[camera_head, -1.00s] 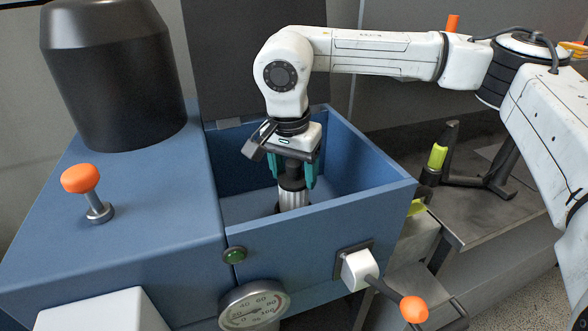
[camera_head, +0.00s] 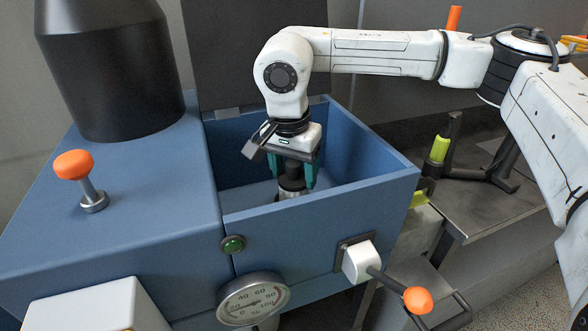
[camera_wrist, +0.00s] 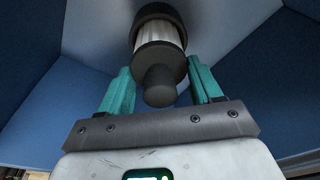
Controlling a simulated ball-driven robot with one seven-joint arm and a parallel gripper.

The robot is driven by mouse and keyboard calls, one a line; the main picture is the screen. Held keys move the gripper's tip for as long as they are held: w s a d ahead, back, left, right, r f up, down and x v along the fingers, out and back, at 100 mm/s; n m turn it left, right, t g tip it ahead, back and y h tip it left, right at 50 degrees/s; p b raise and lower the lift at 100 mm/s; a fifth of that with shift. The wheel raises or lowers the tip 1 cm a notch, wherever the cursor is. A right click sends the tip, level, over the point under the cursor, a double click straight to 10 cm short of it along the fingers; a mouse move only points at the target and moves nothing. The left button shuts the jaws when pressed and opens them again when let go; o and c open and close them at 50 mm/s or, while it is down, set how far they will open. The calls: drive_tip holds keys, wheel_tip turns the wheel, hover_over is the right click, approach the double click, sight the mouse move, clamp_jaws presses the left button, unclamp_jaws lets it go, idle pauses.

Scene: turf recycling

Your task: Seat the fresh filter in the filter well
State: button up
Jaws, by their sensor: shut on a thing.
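The fresh filter (camera_wrist: 158,40) has pale pleats, a dark collar and a dark knob. In the head view, the dark top of the filter (camera_head: 292,182) shows below my gripper, with a little of the pale part beneath it. My gripper (camera_head: 294,176) points down inside the open blue bin and is shut on the filter, its teal fingers on either side. In the wrist view, my gripper (camera_wrist: 160,90) has the knob between its fingers. A dark ring surrounds the filter's far end; I cannot tell whether it is the filter's cap or the well. The front wall hides the lower end.
The blue bin's front wall (camera_head: 320,226) and side walls stand close around my gripper. An open dark lid (camera_head: 255,55) rises behind. A gauge (camera_head: 253,299), a green button (camera_head: 233,244) and an orange-tipped lever (camera_head: 417,300) are on the front. An orange knob (camera_head: 74,165) stands left.

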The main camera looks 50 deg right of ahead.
drive_tip(key=shift+f+b, duration=0.55)
drive_tip(key=shift+f, duration=0.25)
drive_tip(key=o, duration=1.2)
drive_tip(key=shift+o, duration=0.2)
drive_tip(key=shift+r, duration=0.1)
drive_tip(key=r, duration=0.3)
drive_tip(key=a+r, duration=0.1)
drive_tip(key=r, duration=0.6)
drive_tip(key=shift+s+a+r+p, duration=0.15)
drive_tip(key=shift+a+r+p, duration=0.15)
drive_tip(key=shift+p, duration=0.05)
